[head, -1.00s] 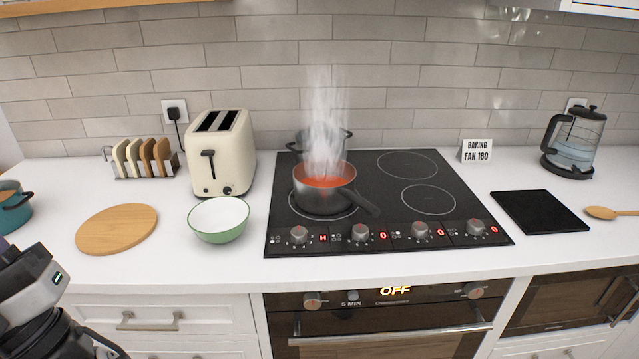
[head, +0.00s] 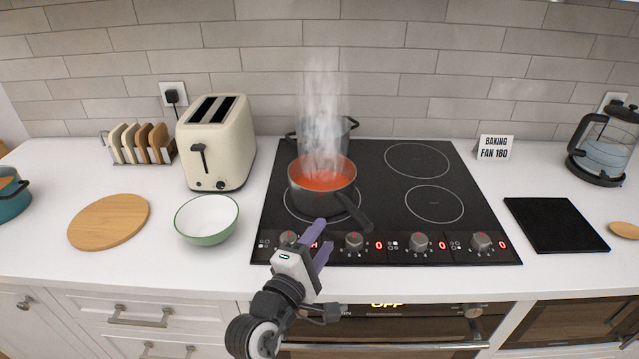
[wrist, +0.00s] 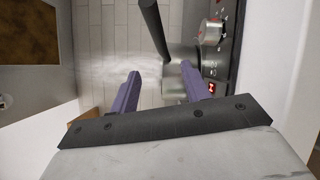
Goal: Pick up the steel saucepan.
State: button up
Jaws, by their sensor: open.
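The steel saucepan (head: 319,199), grey with red-orange liquid inside, stands on the front left ring of the black hob (head: 470,225). Steam rises above it. Its dark handle (head: 355,214) points toward the front right. My gripper (head: 323,235), with purple fingers, is open and empty at the hob's front edge, just in front of the pan and left of the handle's end. In the wrist view a dark bar, which looks like the handle (wrist: 153,27), shows beyond and between the open fingers (wrist: 163,88), apart from them.
A two-handled pot (head: 340,128) stands behind the saucepan, partly hidden by steam. Control knobs (head: 355,244) line the hob's front. A green-rimmed bowl (head: 207,219), toaster (head: 217,145) and round board (head: 108,221) are left. A black mat (head: 556,226) lies right. The right rings are empty.

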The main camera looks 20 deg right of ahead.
aim_at(335, 198)
jog(key=shift+w+d+f+b, duration=0.25)
jog(key=shift+d+b, duration=0.2)
jog(key=shift+b, duration=0.75)
jog(key=b+x, duration=0.1)
jog(key=b, duration=0.3)
jog(key=shift+w+d+r, duration=0.1)
jog(key=shift+w+d, duration=0.05)
jog(key=shift+w, duration=0.15)
jog(key=x, duration=0.1)
jog(key=p+x, duration=0.1)
jog(key=x, duration=0.3)
jog(key=shift+d+r, duration=0.15)
jog(key=shift+r, duration=0.1)
jog(key=shift+p+x, duration=0.65)
jog(key=shift+x, duration=2.3)
jog(key=shift+f, duration=0.15)
jog(key=shift+c, duration=0.5)
grip_shut()
jog(key=shift+s, duration=0.1)
